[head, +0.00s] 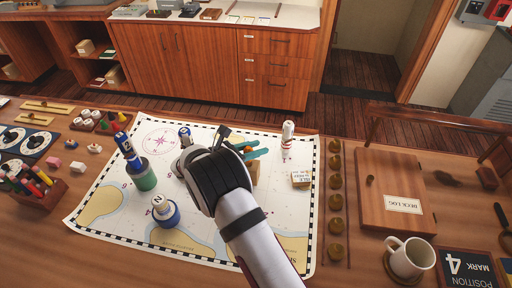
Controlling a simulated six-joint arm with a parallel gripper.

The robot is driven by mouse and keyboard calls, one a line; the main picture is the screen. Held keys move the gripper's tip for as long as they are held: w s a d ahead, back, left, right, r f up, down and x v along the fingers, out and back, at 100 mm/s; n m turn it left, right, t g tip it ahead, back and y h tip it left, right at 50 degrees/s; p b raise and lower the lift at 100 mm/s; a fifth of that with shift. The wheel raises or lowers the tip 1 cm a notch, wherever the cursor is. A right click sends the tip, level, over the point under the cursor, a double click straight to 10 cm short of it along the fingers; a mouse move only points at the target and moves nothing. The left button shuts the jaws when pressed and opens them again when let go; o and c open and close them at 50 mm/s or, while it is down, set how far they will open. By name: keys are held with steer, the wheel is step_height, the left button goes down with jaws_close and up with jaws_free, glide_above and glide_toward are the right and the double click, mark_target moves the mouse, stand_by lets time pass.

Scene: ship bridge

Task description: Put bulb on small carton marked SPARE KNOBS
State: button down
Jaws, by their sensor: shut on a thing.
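My gripper (257,149) is over the right middle of the chart, seen from behind my wrist. Its teal fingers point to the right and look close together. The bulb cannot be made out; whatever is between the fingers is hidden from this view. A tan carton-like block (254,175) shows partly behind my wrist, just below the fingers in the picture. No marking on it can be read. A small cream and yellow box (301,179) stands to the right on the chart; its print is too small to read surely.
Brass pieces (336,179), a deck log (391,190) and a mug (409,258) are at right.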

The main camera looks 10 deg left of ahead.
steer(key=c, duration=0.6)
jaws_free()
steer(key=v, duration=1.2)
steer(key=s+d+r+m+g, duration=0.2)
steer(key=d+m+g, duration=0.15)
steer(key=d, duration=0.35)
steer(key=s+d+r+m+g, duration=0.2)
steer(key=s+d+r+m, duration=0.1)
steer(key=d+m, duration=0.25)
steer(key=s+d+r+m+g, duration=0.2)
steer(key=d+m+g, duration=0.15)
steer(key=d, duration=0.45)
steer(key=s+d+r+m+g+y, duration=0.1)
steer(key=s+d+m+y, duration=0.2)
steer(key=s+m, duration=0.35)
steer(key=s+d+r+m+g+y, duration=0.1)
steer(key=s+d+m+g+y, duration=0.15)
steer(key=s+m, duration=0.35)
steer(key=s+m+y, duration=0.1)
steer(key=s+m, duration=0.2)
steer(key=s+a+f+m+t+y, duration=0.1)
steer(key=s+m+y, duration=0.1)
steer(key=s+m, duration=0.1)
steer(key=s+a+m+y, duration=0.1)
steer(key=s+m, duration=0.1)
steer(key=s, duration=0.1)
steer(key=shift+s+a+f+m+t+y, duration=0.2)
steer(key=shift+s+m+t+y, duration=0.05)
steer(key=shift+s+m+t, duration=0.15)
